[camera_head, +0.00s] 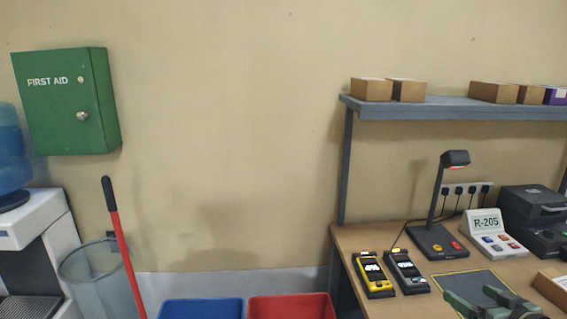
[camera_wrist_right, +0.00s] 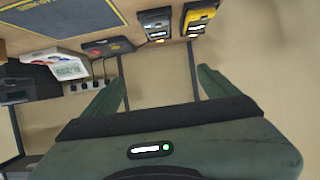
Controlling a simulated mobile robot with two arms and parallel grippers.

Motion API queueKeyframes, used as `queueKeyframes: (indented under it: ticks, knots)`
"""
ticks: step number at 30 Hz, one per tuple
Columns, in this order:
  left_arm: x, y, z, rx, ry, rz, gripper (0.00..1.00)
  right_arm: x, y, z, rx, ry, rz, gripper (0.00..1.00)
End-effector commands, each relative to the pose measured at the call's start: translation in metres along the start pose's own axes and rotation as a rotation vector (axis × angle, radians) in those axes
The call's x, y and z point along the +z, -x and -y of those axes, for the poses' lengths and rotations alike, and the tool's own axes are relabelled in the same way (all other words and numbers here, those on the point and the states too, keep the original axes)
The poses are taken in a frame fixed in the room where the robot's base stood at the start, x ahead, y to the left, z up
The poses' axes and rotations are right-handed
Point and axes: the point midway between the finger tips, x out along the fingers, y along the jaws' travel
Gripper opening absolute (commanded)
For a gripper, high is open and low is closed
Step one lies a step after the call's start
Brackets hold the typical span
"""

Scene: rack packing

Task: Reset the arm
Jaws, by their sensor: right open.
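My right gripper (camera_head: 484,297) shows at the bottom right of the head view, in front of the desk and over its dark mat. In the right wrist view the gripper (camera_wrist_right: 160,84) has its two green fingers spread apart. Nothing is held between them. The wrist view looks past the fingers at the wall, with the desk along the top of the picture. My left gripper is in neither view.
The desk (camera_head: 350,238) holds a yellow handheld device (camera_head: 373,275), a grey one (camera_head: 407,272), a lamp (camera_head: 437,242), an R-205 panel (camera_head: 488,224) and a black machine (camera_head: 528,218). A shelf (camera_head: 440,109) carries boxes. Blue (camera_head: 200,308) and red (camera_head: 291,307) bins stand left.

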Motion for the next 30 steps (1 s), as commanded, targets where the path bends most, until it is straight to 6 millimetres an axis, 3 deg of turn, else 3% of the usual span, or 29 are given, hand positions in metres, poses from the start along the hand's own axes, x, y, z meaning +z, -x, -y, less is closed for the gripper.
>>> queueKeyframes:
  ticks: [10, 19, 23, 27, 30]
  knots:
    - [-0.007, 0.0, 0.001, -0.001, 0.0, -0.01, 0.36, 0.046, 0.002, 0.03, -0.017, 0.02, 0.092, 0.89]
    - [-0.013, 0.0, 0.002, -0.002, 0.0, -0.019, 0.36, 0.12, 0.016, 0.085, -0.044, 0.057, 0.245, 0.89]
    - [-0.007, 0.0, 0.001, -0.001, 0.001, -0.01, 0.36, 0.165, 0.036, 0.123, -0.061, 0.08, 0.35, 0.89]
    - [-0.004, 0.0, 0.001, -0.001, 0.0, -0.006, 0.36, 0.212, 0.07, 0.169, -0.072, 0.105, 0.482, 0.89]
    - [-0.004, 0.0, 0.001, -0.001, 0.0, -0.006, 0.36, 0.235, 0.096, 0.194, -0.073, 0.116, 0.565, 0.89]
